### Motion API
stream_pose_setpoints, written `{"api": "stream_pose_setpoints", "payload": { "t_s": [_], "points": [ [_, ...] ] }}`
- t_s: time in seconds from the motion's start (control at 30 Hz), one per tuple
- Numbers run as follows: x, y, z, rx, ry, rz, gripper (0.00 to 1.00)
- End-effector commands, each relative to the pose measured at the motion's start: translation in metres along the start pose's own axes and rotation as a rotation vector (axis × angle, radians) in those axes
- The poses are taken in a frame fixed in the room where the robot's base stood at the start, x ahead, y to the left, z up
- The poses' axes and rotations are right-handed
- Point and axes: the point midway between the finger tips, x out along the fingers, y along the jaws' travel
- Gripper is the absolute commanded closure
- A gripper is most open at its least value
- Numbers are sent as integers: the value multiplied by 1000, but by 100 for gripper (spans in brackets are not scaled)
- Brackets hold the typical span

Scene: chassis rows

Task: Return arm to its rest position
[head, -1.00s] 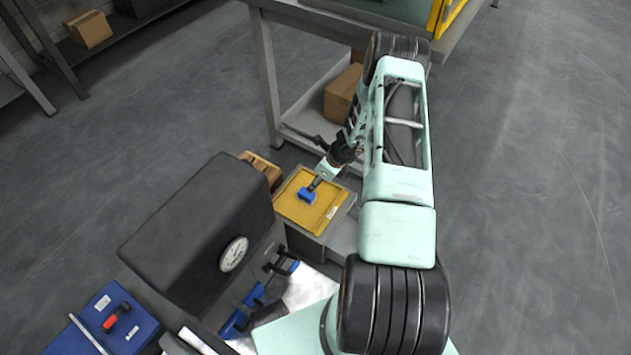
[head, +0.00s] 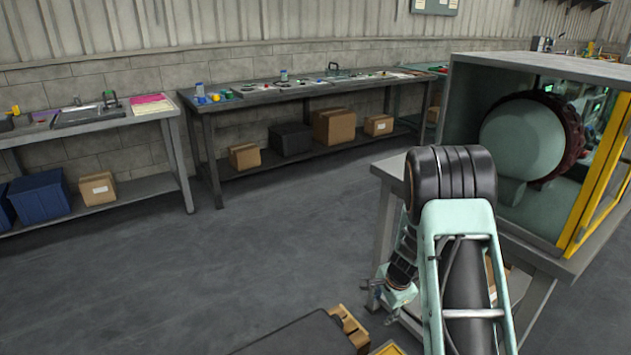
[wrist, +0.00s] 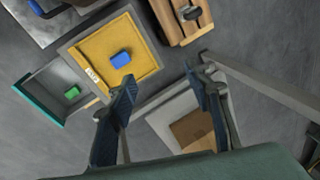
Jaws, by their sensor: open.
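My gripper shows in the wrist view (wrist: 165,92), its two dark blue fingers apart with nothing between them. It hangs above a yellow-topped surface (wrist: 140,52) that carries a small blue block (wrist: 121,59), apart from the fingers. In the head view, my green and black arm stands in the foreground, bent at its elbow. The wrist end of my arm shows at the left of the forearm, and the fingertips are too small there to make out.
A machine enclosure with yellow-edged door (head: 590,190) stands right on a grey bench, close to my arm. A grey drawer with a green block (wrist: 72,92) and a wooden crate (wrist: 170,18) lie near the yellow surface. Workbenches (head: 300,92) line the wall. Floor (head: 170,270) is clear.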

Motion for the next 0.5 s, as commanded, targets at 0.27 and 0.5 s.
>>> {"api": "stream_pose_setpoints", "payload": {
  "t_s": [0.27,0.5],
  "points": [
    [-152,-72,58,-743,111,-46,54],
    [-266,-99,108,-1300,204,-89,54]
  ]
}}
